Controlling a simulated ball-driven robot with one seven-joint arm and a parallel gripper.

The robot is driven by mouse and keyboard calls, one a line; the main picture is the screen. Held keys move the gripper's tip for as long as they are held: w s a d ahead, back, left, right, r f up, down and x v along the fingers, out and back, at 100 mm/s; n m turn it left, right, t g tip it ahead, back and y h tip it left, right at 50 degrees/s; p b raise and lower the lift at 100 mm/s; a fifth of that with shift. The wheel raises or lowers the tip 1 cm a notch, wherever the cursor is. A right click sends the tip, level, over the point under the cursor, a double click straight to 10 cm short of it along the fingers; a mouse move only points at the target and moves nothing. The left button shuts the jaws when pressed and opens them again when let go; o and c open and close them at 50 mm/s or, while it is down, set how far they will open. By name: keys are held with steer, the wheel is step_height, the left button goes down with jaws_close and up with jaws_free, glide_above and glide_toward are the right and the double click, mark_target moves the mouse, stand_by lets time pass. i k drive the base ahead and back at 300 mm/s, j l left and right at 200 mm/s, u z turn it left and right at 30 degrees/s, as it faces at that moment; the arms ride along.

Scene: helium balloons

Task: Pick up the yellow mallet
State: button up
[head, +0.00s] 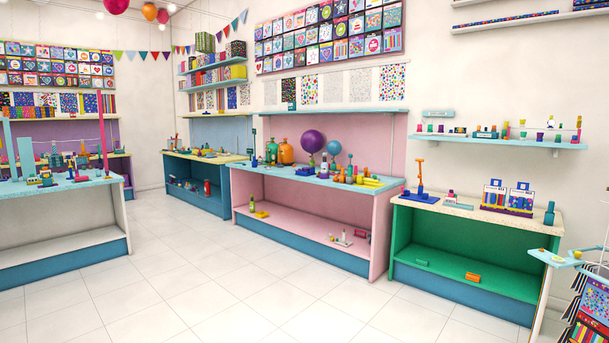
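I cannot clearly make out a yellow mallet; things are small at this distance. Yellow pieces (373,182) lie at the right end of the top of the pink-sided bench (300,172). I cannot tell whether either is the mallet. My gripper is not in view.
White tiled floor (190,280) is clear in front of the benches. A blue-topped table (60,190) stands at left, a green-sided bench (470,250) at right. A rack with a small shelf (570,258) stands at the right edge. Balloons (313,141) rise over the pink-sided bench.

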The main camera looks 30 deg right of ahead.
mark_target(360, 178)
steer(key=i+z, duration=0.2)
steer(key=i, duration=0.15)
steer(key=i+l+z, duration=0.2)
steer(key=i, duration=0.55)
steer(key=i+j+z, duration=0.2)
steer(key=i, duration=0.55)
steer(key=i+z, duration=0.2)
steer(key=i, duration=0.55)
steer(key=i+j, duration=0.1)
steer(key=i, duration=3.85)
